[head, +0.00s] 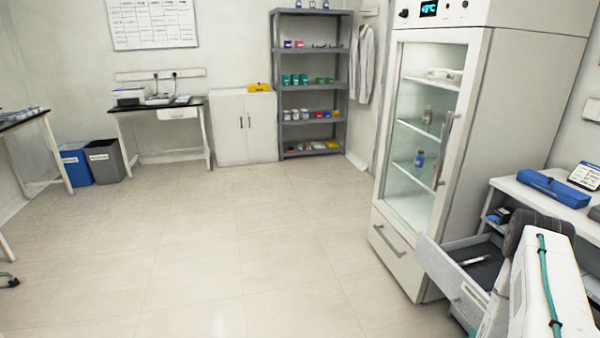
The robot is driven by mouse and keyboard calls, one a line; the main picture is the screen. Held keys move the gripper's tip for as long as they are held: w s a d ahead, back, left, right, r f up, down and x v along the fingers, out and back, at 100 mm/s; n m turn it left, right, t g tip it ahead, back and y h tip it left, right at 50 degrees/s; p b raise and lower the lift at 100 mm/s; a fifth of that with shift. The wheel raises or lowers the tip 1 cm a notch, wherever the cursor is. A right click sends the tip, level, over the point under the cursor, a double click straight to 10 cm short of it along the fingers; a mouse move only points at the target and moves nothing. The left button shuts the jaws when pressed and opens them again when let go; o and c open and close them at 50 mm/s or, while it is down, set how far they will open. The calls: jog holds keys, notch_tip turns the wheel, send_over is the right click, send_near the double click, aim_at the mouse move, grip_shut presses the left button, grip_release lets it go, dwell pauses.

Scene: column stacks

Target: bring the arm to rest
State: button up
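Part of my arm (570,290) shows at the lower right, a white link with a green cable along it and a dark grey joint at its upper end. It stands in front of an open drawer (450,275) and hides part of the drawer and of the white bench (512,193). My gripper is not in view, so I cannot see whether it holds anything.
A tall glass-door fridge (397,240), door shut, stands beside the open drawer, which juts out. A small light object (476,261) lies in the drawer. A blue case (553,188) is on the bench. Shelves (312,100) stand at the back. The floor (220,250) is clear.

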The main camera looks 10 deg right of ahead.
jog(key=s+a+f+m+g+y, duration=0.4)
jog(key=f+m+g+y, duration=0.15)
jog(key=f+g, duration=0.2)
jog(key=a+r+m+g+y, duration=0.2)
jog(key=a+r, duration=0.3)
jog(key=r, duration=0.6)
jog(key=a+r+m+g+y, duration=0.15)
jog(key=a+r, duration=0.35)
jog(key=r, duration=0.6)
jog(key=a+r+m+g+y, duration=0.1)
jog(key=a+r+g+y, duration=0.3)
jog(key=r, duration=0.7)
jog(key=s+a+r+t, duration=0.1)
jog(key=s+a+r, duration=0.3)
jog(key=r, duration=0.4)
jog(key=s+a+r+n+t+h, duration=0.1)
jog(key=s+a+r, duration=0.3)
jog(key=a+r, duration=0.3)
jog(key=s+a+r+n+t+h, duration=0.1)
jog(key=s+a+r, duration=0.4)
jog(key=r, duration=0.5)
jog(key=shift+a+r+t, duration=0.15)
jog(key=shift+r+t, duration=0.05)
jog(key=shift+t, duration=0.3)
